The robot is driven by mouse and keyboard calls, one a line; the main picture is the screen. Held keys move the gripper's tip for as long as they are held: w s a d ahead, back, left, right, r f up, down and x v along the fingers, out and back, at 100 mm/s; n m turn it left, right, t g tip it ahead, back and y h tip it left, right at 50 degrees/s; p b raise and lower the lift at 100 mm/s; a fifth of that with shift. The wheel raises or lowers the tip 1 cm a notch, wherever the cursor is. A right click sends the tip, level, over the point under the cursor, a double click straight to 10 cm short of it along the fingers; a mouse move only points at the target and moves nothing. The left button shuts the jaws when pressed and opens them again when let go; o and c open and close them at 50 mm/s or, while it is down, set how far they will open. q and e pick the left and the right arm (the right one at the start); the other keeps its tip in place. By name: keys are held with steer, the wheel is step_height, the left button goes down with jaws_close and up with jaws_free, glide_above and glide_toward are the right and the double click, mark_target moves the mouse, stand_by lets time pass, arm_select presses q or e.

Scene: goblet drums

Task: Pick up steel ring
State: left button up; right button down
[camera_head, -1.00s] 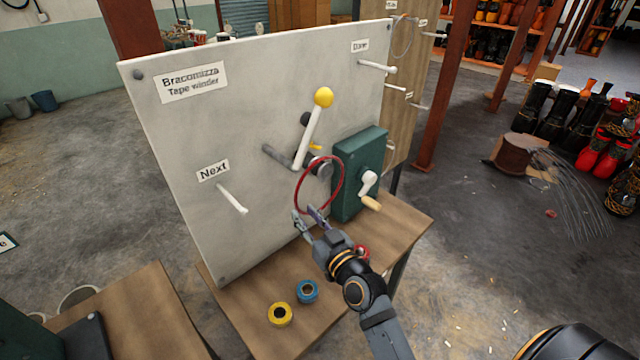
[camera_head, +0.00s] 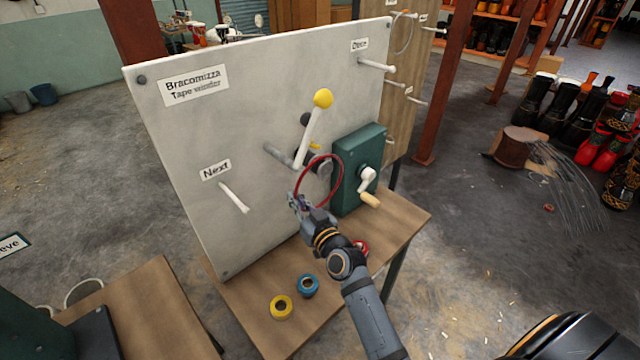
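A thin ring with a red surface (camera_head: 341,168) is tilted in front of the grey panel, by the winder's dark roller (camera_head: 322,168). My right gripper (camera_head: 299,204) is at the ring's lower left edge. Its fingers look close together on the rim, though they are small in view. A bare grey wire ring (camera_head: 411,42) hangs on the wooden board at the back right. My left gripper is not in view.
The upright panel (camera_head: 190,140) has white pegs under "Next" (camera_head: 234,198) and "Done" (camera_head: 376,66). A white lever with a yellow knob (camera_head: 323,98) and a green crank box (camera_head: 345,180) adjoin the ring. Blue (camera_head: 308,294), yellow and red tape rolls lie on the table.

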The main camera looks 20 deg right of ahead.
mark_target(296, 192)
stand_by(0.7)
steer(key=shift+r, duration=0.35)
step_height(296, 192, up, 2)
steer(key=shift+r, duration=0.2)
steer(key=s+d+r+p, duration=0.4)
steer(key=s+r, duration=0.6)
steer(key=s, duration=0.3)
steer(key=shift+s+d+p, duration=0.15)
steer(key=shift+d+p, duration=0.05)
steer(key=shift+p, duration=0.7)
